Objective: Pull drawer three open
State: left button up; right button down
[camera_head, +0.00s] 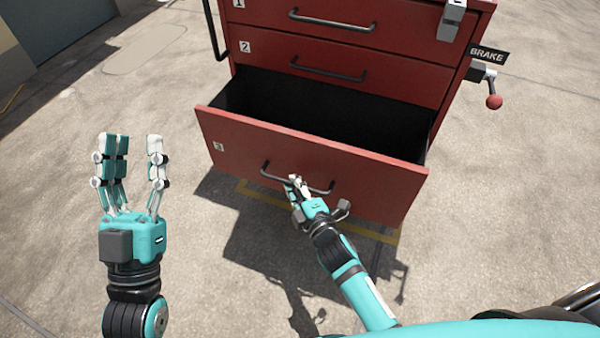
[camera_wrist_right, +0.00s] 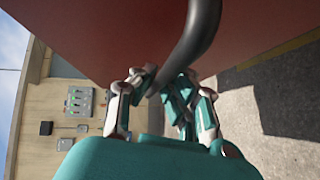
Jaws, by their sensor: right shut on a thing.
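Drawer three (camera_head: 310,169) is the lowest drawer of the red cabinet and stands pulled well out, with its dark inside showing. It looks empty where I can see in. Its dark bar handle (camera_head: 268,173) runs across the front and also shows in the right wrist view (camera_wrist_right: 203,28). My right gripper (camera_head: 296,184) is shut on this handle, its fingers around the bar near the middle. In the right wrist view the fingers (camera_wrist_right: 157,88) meet at the handle close under the red front. My left gripper (camera_head: 132,142) is open and empty, upright, left of the drawer and apart from it.
Drawers one (camera_head: 330,20) and two (camera_head: 330,65) above are closed. A grey latch (camera_head: 451,20) sits at the cabinet's upper right. A brake lever with a red knob (camera_head: 494,101) sticks out on the right side. The concrete floor (camera_head: 520,200) is clear around the cabinet.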

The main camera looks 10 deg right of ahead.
jog(key=shift+s+a+r, duration=0.15)
jog(key=c, duration=1.4)
grip_release()
jog(key=shift+s, duration=0.1)
jog(key=v, duration=1.1)
jog(key=shift+s, duration=0.45)
